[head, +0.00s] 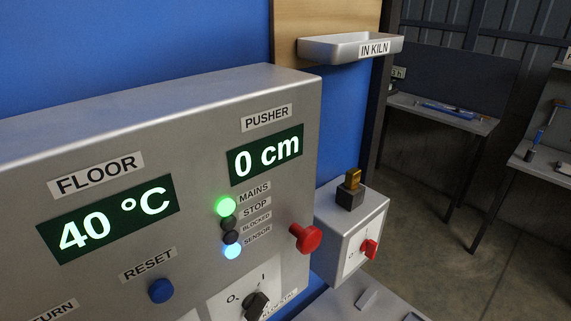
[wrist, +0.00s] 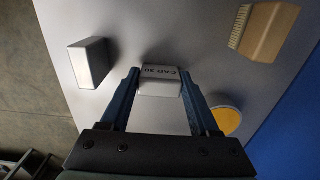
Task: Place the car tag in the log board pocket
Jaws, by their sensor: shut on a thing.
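In the head view, a pale grey pocket (head: 350,50) labelled "IN KILN" is fixed to the wooden log board (head: 322,18) at the top. Its inside is mostly hidden by its front wall. My gripper is not visible in the head view.
A grey control panel (head: 210,115) with displays, knobs and a red button fills the left. A switch box (head: 350,235) with a padlock stands beside it. In the wrist view, a white block (wrist: 90,62), a brush-like piece (wrist: 265,32) and a yellow disc (wrist: 228,115) are near the tag.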

